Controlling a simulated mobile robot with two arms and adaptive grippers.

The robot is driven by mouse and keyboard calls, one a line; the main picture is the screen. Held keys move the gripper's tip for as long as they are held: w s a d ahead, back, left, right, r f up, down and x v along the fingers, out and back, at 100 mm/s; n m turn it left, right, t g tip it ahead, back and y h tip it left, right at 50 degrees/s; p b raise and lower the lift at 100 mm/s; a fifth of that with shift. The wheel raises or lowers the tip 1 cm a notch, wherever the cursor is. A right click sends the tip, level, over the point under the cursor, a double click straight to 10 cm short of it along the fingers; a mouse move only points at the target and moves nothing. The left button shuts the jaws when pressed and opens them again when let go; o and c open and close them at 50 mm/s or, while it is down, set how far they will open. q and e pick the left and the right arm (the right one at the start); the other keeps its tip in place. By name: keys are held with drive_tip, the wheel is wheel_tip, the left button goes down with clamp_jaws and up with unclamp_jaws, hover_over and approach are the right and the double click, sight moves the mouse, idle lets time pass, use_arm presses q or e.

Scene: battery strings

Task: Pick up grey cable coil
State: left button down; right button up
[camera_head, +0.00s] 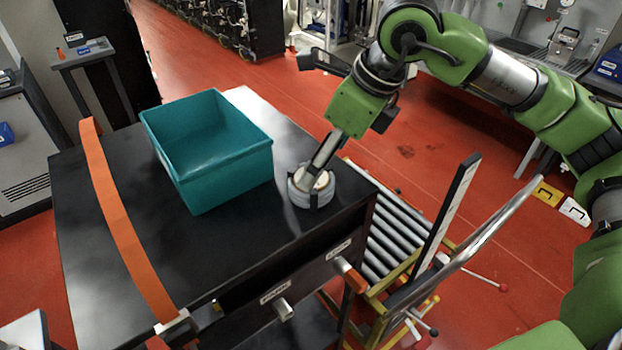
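The grey cable coil (299,195) sits on the black cabinet top, near its right corner. My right gripper (312,184) comes down on it from above and to the right. Its fingers reach down at the coil, one over its middle and a dark tip at its outer side. Whether the fingers are closed tight on the coil wall cannot be told. The coil appears to rest on the surface. My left gripper is not in view.
An empty-looking teal bin (232,165) stands on the black cabinet (110,285), just left of the coil. An orange strap (117,215) crosses the cabinet's left part. A roller conveyor (385,245) and a metal handle rail (490,230) stand at the right.

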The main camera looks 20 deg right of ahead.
drive_tip(key=shift+x, duration=0.8)
drive_tip(key=p+x, duration=0.3)
drive_tip(key=x, duration=0.1)
drive_tip(key=shift+w+a+f, duration=0.1)
drive_tip(key=shift+a+f, duration=0.1)
drive_tip(key=shift+f, duration=0.1)
drive_tip(key=shift+w+f, duration=0.15)
drive_tip(key=shift+f, duration=0.15)
drive_tip(key=c, duration=1.4)
